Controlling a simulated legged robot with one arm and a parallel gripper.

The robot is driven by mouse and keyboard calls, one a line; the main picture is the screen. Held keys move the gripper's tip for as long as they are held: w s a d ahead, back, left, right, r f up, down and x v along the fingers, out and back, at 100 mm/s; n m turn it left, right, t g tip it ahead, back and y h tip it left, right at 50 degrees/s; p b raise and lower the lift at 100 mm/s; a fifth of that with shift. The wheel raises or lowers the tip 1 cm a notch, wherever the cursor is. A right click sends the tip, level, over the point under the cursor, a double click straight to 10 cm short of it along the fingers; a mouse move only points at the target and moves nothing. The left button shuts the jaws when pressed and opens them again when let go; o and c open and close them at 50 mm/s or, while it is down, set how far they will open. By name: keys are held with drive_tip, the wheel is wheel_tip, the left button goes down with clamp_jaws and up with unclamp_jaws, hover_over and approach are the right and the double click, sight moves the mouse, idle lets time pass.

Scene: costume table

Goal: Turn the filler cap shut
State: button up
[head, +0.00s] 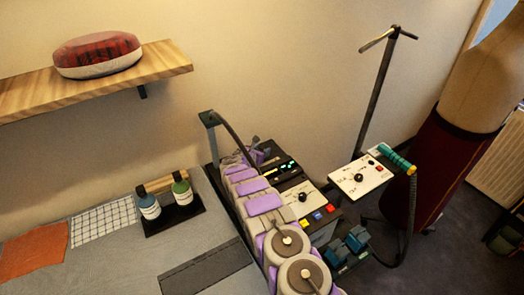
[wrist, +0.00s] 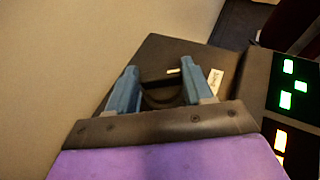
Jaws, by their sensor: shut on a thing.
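The filler cap (wrist: 163,99) is a dark round piece on the black top of the machine (wrist: 150,58) in the wrist view. My gripper (wrist: 161,72) has its two blue fingers on either side of the cap and is shut on it. A short pale mark shows just beyond the cap, between the fingers. A small white label (wrist: 215,80) lies right of the right finger. In the head view my purple-padded arm reaches over the machine (head: 297,194), and the cap cannot be made out there. How far the cap is turned cannot be told.
Green and orange lit indicators (wrist: 286,100) sit on the machine's panel at the right. A white control panel (head: 361,178) with a knob stands right of the machine, a dark-red dress form (head: 455,150) beyond it. Two jars (head: 149,207) stand on the grey table (head: 110,265). A wooden shelf (head: 165,69) is above.

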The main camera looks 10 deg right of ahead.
drive_tip(key=shift+d+n+t+y, duration=0.35)
drive_tip(key=shift+n+t+y, duration=0.05)
drive_tip(key=shift+n+y, duration=0.2)
drive_tip(key=shift+n+t+y+b, duration=0.3)
drive_tip(key=shift+n+y+b, duration=0.2)
drive_tip(key=shift+b, duration=0.2)
drive_tip(key=shift+y+b, duration=0.35)
drive_tip(key=shift+y, duration=0.05)
drive_tip(key=shift+s+n, duration=0.1)
drive_tip(key=shift+n, duration=0.2)
drive_tip(key=o, duration=1)
drive_tip(key=shift+o, duration=0.2)
